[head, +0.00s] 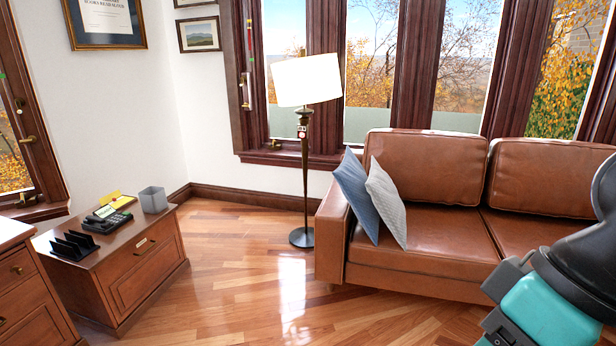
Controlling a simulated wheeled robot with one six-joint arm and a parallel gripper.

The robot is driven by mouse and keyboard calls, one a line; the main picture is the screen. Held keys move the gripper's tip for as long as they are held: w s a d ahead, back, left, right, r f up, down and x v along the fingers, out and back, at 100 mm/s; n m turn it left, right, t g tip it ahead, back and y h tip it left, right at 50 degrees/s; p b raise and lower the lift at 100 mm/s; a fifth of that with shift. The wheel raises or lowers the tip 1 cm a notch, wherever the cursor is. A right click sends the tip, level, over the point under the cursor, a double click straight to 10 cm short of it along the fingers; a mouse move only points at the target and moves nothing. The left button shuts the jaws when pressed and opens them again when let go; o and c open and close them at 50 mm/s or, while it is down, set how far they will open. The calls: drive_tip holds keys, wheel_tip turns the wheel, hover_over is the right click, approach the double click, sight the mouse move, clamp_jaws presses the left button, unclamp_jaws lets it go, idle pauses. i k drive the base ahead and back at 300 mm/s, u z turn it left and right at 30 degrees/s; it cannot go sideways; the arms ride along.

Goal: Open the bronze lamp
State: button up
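The bronze floor lamp (305,190) stands upright on the wood floor, left of the sofa and in front of the window wall. It has a thin dark stem, a round dark base and a white shade (307,80) that tilts slightly. A small red and white part (301,132) sits on the stem just below the shade. The shade looks bright white, but I cannot tell whether the lamp is lit. Part of my own arm, teal and black, shows at the lower right, well apart from the lamp. My gripper's fingers are not in view.
A brown leather sofa (435,238) with two cushions (372,195) fills the right side, close to the lamp. A low wooden cabinet (150,270) with a telephone (107,219), a black rack and a grey bin (153,199) stands at left. Open floor (240,280) lies between them.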

sight(302, 237)
drive_tip(key=u, duration=0.75)
drive_tip(key=i, duration=1.55)
drive_tip(key=u, duration=0.35)
drive_tip(key=i, duration=2.1)
drive_tip(key=z, duration=0.7)
drive_tip(key=i, duration=0.65)
drive_tip(key=z, duration=0.25)
